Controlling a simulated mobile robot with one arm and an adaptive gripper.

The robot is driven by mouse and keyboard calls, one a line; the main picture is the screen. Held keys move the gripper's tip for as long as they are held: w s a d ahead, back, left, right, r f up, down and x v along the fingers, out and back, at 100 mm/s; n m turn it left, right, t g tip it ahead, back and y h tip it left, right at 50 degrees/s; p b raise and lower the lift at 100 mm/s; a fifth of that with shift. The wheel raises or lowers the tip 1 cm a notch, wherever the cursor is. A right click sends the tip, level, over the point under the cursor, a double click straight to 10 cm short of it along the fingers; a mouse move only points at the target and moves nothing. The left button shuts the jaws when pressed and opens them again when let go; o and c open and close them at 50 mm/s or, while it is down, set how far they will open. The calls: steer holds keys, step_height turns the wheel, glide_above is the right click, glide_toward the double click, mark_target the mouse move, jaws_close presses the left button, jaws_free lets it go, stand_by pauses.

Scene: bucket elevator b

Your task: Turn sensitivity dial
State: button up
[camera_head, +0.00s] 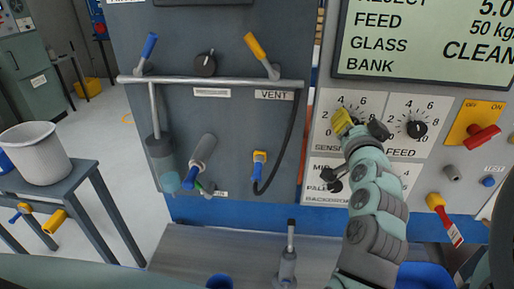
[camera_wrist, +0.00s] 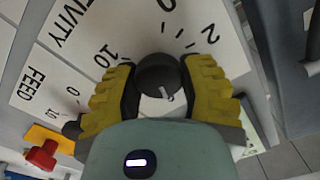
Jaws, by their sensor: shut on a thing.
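The sensitivity dial is a round black knob (camera_wrist: 160,75) on a white numbered plate, seen large in the wrist view. In the head view its plate (camera_head: 325,115) shows at the right of the panel, and the knob is hidden behind my gripper. My gripper (camera_head: 342,122) has yellow pads and reaches the dial from the front. In the wrist view my gripper (camera_wrist: 158,88) has one pad on each side of the knob and is shut on it. The plate's word is partly cut off, reading "TIVITY".
The black feed dial (camera_head: 417,129) sits just right of my gripper. Below is a plate with a background selector (camera_head: 333,185). A red switch handle (camera_head: 483,137) on a yellow plate is farther right. A red-and-yellow tool (camera_head: 445,218) hangs below it.

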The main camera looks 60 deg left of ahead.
steer(key=shift+f+m+b, duration=0.2)
steer(key=shift+m+b, duration=0.1)
steer(key=shift+m, duration=0.6)
steer(key=o, duration=1.2)
steer(key=shift+r, duration=0.1)
steer(key=shift+r, duration=0.1)
steer(key=n+p, duration=0.2)
steer(key=shift+r+n, duration=0.2)
steer(key=shift+n, duration=0.2)
steer(key=n+p, duration=0.2)
steer(key=p, duration=0.2)
steer(key=shift+s+r, duration=0.1)
steer(key=shift+r, duration=0.1)
steer(key=n+p, duration=0.1)
steer(key=p, duration=0.3)
steer(key=shift+a, duration=0.1)
